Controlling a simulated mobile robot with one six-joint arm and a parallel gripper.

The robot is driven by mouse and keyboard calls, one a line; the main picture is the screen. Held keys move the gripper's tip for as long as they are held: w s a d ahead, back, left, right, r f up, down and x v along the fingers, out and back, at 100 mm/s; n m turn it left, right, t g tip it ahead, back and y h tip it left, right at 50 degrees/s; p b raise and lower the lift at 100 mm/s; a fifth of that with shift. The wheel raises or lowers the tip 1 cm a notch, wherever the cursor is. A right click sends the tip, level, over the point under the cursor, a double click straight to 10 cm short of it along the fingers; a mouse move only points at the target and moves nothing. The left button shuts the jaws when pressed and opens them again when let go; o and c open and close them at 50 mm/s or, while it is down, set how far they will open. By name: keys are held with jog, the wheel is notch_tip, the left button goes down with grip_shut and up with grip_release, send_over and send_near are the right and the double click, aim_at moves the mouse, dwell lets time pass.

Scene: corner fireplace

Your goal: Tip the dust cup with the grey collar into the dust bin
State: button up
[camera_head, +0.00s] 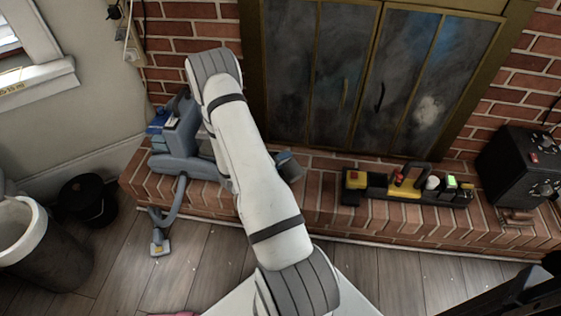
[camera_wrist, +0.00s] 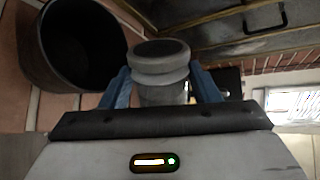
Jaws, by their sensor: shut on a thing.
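In the wrist view my gripper (camera_wrist: 162,92) is shut on the dust cup with the grey collar (camera_wrist: 158,58). Its blue fingers lie on both sides of the grey body, and the collar faces away from the wrist. In the head view my arm hides the gripper and this cup. A large dark bin with a pale rim (camera_head: 52,228) stands on the floor at the far left. A smaller black bucket (camera_head: 87,203) stands behind it. I cannot tell which is the dust bin.
A dark open cylinder (camera_wrist: 82,88) is close left of the gripper in the wrist view. A blue-grey machine (camera_head: 178,140) with a hose stands on the brick hearth. A tool tray (camera_head: 378,187) and black box (camera_head: 520,165) are at right. Fireplace doors (camera_head: 345,85) rise behind.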

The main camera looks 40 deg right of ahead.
jog(key=shift+f+n+g, duration=0.25)
jog(key=shift+n+g, duration=0.05)
jog(key=shift+p, duration=0.4)
jog(key=shift+f, duration=0.2)
jog(key=shift+n, duration=0.3)
jog(key=shift+f+g+p, duration=0.3)
jog(key=shift+n, duration=0.3)
jog(key=shift+w+f+g, duration=0.1)
jog(key=shift+f+g, duration=0.15)
jog(key=shift+g, duration=0.05)
dwell(0.3)
